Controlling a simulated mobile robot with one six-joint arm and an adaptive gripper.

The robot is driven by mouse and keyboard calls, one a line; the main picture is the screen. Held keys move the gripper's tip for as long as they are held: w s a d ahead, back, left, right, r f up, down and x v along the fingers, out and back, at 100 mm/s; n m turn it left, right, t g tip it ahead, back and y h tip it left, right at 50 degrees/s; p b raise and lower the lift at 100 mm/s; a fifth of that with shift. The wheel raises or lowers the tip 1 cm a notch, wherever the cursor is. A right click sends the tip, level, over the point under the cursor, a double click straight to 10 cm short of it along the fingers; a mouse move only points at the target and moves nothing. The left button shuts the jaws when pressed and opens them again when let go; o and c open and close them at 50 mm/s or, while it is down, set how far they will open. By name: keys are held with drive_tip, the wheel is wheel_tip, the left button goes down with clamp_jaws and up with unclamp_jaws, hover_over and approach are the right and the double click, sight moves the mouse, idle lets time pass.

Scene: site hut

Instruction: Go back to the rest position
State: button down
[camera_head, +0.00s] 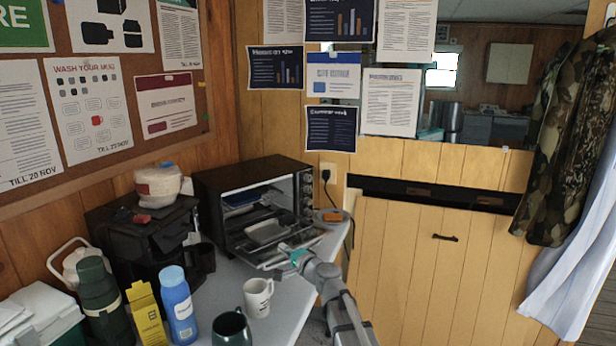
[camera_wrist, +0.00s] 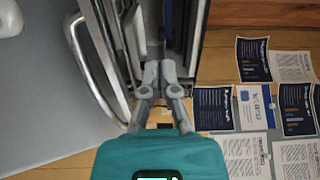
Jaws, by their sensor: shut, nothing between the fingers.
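My gripper (camera_wrist: 159,68) is shut with its fingertips together and nothing between them. In the head view, my gripper (camera_head: 276,262) is at the front of the toaster oven (camera_head: 252,183), by its lowered door. The oven is open, and a metal tray (camera_head: 266,233) shows at its opening. In the wrist view, the oven's silver door handle (camera_wrist: 88,68) is left of the fingers. The fingertips point towards the oven's opening; I cannot tell whether they touch the door.
A white mug (camera_head: 258,297), dark green mug (camera_head: 232,328), blue bottle (camera_head: 178,305), yellow carton (camera_head: 147,316) and green flask (camera_head: 99,297) stand on the grey counter (camera_head: 212,289). A black coffee machine (camera_head: 145,240) is left of the oven. An orange item (camera_head: 332,216) lies right of it.

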drive_tip(key=s+d+f+n+g, duration=0.1)
drive_tip(key=s+f+n, duration=0.1)
drive_tip(key=s+d+f+n+g, duration=0.1)
drive_tip(key=s+f+n+g, duration=0.1)
drive_tip(key=s, duration=0.1)
drive_tip(key=s+d+f+n+g+h, duration=0.1)
drive_tip(key=s+f+n+g, duration=0.1)
drive_tip(key=s+f, duration=0.1)
drive_tip(key=shift+f, duration=0.1)
drive_tip(key=s+d+f+n+g+h, duration=0.2)
drive_tip(key=s+d+f+g+h, duration=0.3)
drive_tip(key=s+d, duration=0.55)
drive_tip(key=s+d+f+n+g+h, duration=0.25)
drive_tip(key=s+d+f+h, duration=0.35)
drive_tip(key=s+d, duration=0.4)
wheel_tip(320, 180, up, 20)
drive_tip(key=w+p, duration=0.1)
drive_tip(key=p, duration=1.9)
drive_tip(key=shift+d+m+g, duration=0.15)
drive_tip(key=shift+m+g, duration=0.3)
drive_tip(key=shift+w, duration=0.1)
